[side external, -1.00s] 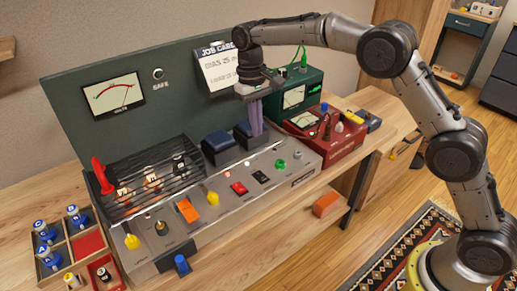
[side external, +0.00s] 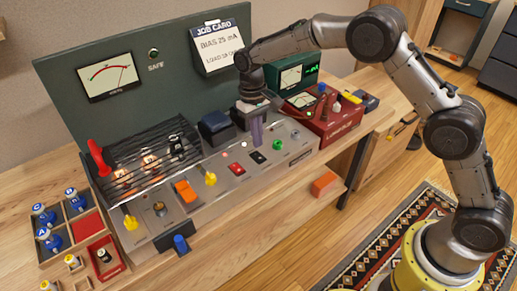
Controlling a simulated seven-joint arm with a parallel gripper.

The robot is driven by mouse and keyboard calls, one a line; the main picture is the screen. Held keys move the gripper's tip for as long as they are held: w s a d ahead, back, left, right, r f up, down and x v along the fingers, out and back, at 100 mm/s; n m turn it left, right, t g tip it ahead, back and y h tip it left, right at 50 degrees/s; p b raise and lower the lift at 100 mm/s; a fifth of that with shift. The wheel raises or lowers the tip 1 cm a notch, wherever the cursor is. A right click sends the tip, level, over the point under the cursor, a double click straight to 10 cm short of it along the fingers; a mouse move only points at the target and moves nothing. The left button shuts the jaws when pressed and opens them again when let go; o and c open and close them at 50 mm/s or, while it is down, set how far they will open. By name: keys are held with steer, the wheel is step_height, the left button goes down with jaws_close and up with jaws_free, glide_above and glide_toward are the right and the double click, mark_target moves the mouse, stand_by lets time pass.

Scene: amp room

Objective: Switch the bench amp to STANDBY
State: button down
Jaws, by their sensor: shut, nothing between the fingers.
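Tubes glow under the black cage (side external: 150,160). My gripper (side external: 257,144) is shut and empty, pointing down with its fingertips just behind the black rocker in this view. I cannot tell whether they touch the panel.
Dark transformer blocks (side external: 215,127) stand behind the panel, close to my fingers. A wooden tray (side external: 62,243) with blue-topped items is left. A job card (side external: 220,50) hangs behind.

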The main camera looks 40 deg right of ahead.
mark_target(259, 158)
steer(key=shift+s+f, duration=0.15)
steer(key=shift+f, duration=0.9)
steer(key=shift+s+f, duration=0.1)
steer(key=shift+f, duration=0.95)
